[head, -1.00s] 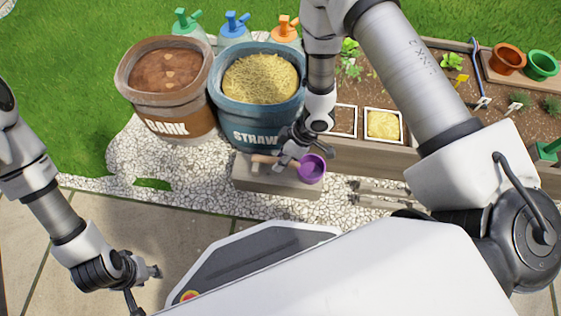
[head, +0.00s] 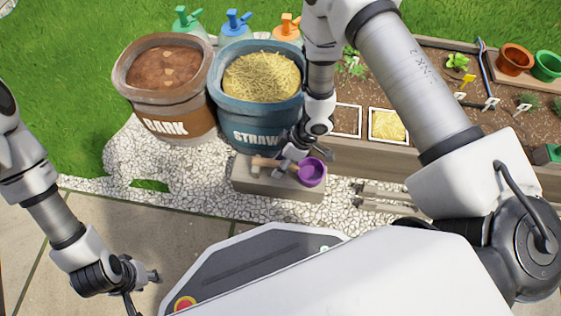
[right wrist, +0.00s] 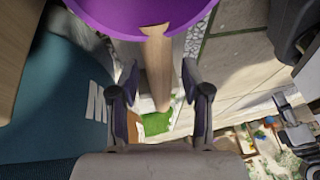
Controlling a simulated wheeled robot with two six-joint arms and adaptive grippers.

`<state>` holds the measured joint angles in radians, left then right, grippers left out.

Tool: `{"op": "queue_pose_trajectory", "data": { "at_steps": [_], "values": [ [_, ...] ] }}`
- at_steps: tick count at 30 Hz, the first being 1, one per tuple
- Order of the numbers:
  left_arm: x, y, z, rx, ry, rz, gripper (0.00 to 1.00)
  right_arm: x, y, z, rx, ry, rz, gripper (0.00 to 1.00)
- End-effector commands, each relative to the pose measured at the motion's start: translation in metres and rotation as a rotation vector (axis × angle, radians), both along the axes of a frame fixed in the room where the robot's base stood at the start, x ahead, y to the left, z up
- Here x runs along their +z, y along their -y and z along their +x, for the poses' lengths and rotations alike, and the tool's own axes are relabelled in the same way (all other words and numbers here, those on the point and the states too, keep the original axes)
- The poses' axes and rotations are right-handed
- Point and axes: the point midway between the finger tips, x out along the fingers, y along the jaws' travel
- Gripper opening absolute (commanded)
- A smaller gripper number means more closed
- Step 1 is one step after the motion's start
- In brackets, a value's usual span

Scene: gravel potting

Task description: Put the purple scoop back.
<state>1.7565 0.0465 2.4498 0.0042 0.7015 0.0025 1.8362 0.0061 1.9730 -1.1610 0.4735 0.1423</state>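The purple scoop (head: 311,173) lies over the top of the low stone block (head: 270,187), its wooden handle (head: 262,162) pointing left; it appears to rest there. My right gripper (head: 286,168) is at the handle, just left of the purple cup. In the right wrist view the wooden handle (right wrist: 158,75) runs between the two fingers, with a gap on both sides, so the gripper is open around it. The purple cup (right wrist: 140,15) fills the top of that view. My left gripper (head: 150,283) is low at the left, over the paving, away from the scoop; its fingers are too small to judge.
The straw pot (head: 235,115) stands directly behind the block, with the bark pot (head: 165,115) to its left. Several spray bottles (head: 236,24) stand behind them. The planter bed (head: 375,155) is to the right. White gravel (head: 165,180) surrounds the block.

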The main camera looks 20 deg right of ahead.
Motion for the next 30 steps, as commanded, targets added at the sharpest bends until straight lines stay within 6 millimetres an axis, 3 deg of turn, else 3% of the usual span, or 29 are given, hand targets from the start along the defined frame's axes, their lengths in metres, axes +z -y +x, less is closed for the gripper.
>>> {"op": "queue_pose_trajectory", "data": {
  "at_steps": [5, 13, 18, 30],
  "values": [
    [0.009, 0.0, -0.001, -0.001, -0.001, 0.0, 0.4, 0.014, 0.003, 0.0, -0.001, 0.001, 0.0, 0.47],
    [0.058, 0.001, -0.003, -0.009, -0.007, -0.001, 0.4, 0.079, 0.03, -0.003, -0.003, 0.002, 0.002, 0.47],
    [0.077, 0.001, -0.003, -0.012, -0.009, -0.001, 0.4, 0.107, 0.045, -0.006, -0.003, 0.001, 0.001, 0.47],
    [0.079, 0.001, -0.003, -0.012, -0.009, -0.001, 0.4, 0.11, 0.048, -0.013, -0.031, -0.018, 0.004, 0.47]
  ]
}}
